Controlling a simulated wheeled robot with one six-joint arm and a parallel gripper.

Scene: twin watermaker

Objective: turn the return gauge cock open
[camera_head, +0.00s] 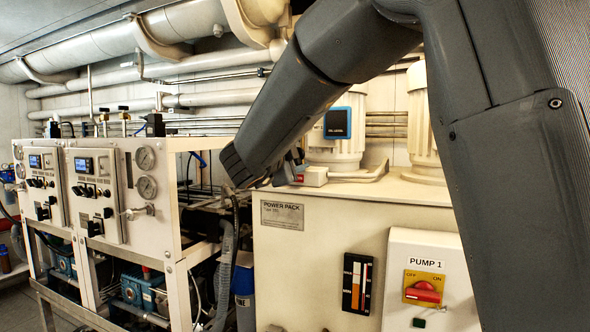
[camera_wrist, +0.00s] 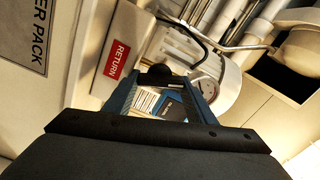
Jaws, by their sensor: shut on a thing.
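The red RETURN label (camera_wrist: 117,58) sits on a pale block in the wrist view, just left of my gripper. The block (camera_head: 314,176) also shows in the head view on top of the power pack cabinet. My gripper (camera_wrist: 166,82) reaches to this block, its two blue fingers around a dark rounded knob (camera_wrist: 158,75), which I take for the return gauge cock's handle. My gripper is shut on it. The handle's full shape and its angle are hidden between the fingers. In the head view my arm covers most of my gripper (camera_head: 293,162).
A motor (camera_head: 337,130) stands right behind the block. The power pack cabinet (camera_head: 290,245) fills the centre, with the PUMP 1 switch box (camera_head: 432,275) on its front. A gauge panel (camera_head: 140,200) stands left. Pipes run along the back wall.

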